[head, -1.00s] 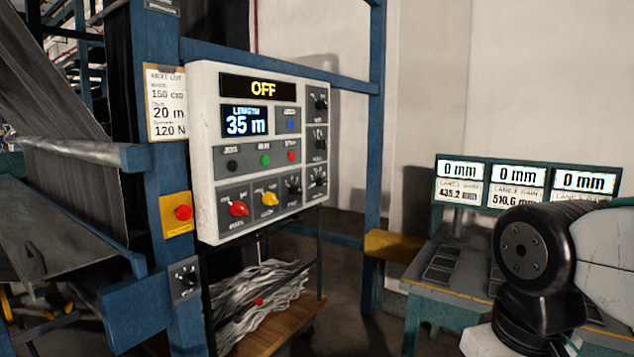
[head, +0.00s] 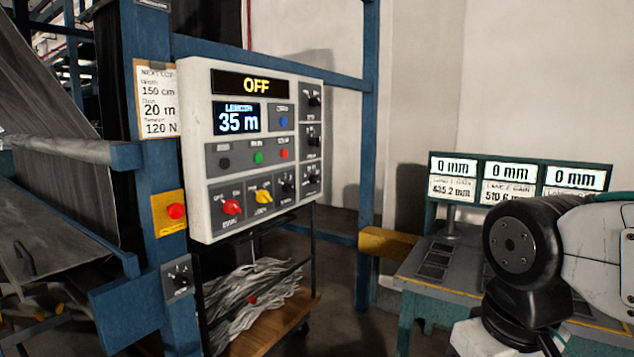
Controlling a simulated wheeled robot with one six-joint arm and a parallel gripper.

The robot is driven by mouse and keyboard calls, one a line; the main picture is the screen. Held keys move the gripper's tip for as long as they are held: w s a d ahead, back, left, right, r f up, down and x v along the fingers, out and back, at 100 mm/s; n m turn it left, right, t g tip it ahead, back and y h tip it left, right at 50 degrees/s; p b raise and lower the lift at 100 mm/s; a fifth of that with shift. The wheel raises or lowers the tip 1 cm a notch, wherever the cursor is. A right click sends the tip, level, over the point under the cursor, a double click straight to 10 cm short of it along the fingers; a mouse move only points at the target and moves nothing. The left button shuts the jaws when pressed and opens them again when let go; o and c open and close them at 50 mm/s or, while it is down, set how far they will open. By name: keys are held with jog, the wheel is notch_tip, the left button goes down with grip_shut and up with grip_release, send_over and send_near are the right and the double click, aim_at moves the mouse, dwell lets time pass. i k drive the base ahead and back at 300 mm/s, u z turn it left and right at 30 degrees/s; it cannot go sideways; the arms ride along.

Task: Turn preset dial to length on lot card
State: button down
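The control panel (head: 196,195) is a white box on the blue frame, left of centre in the head view. Its length display (head: 237,119) reads 35 m, and the screen above (head: 250,84) reads OFF. The lot card (head: 157,98) hangs left of the panel and reads 150 cm, 20 m and 120 N. The panel carries a red knob (head: 232,207), a yellow knob (head: 264,197) and several small black dials, one of them at upper right (head: 314,98). Their labels are too small to tell which is the preset dial. My gripper is out of view.
A red button on a yellow plate (head: 176,211) and a small black dial box (head: 180,279) sit on the blue post. A wooden cart (head: 270,333) with grey scraps stands below the panel. A bench with 0 mm displays (head: 510,172) stands right, partly behind my arm.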

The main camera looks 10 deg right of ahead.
aim_at(314, 180)
jog(key=k, duration=0.55)
jog(key=u, duration=0.8)
jog(key=i, duration=0.95)
jog(key=z, duration=0.5)
jog(key=i, duration=0.5)
jog(key=z, duration=0.6)
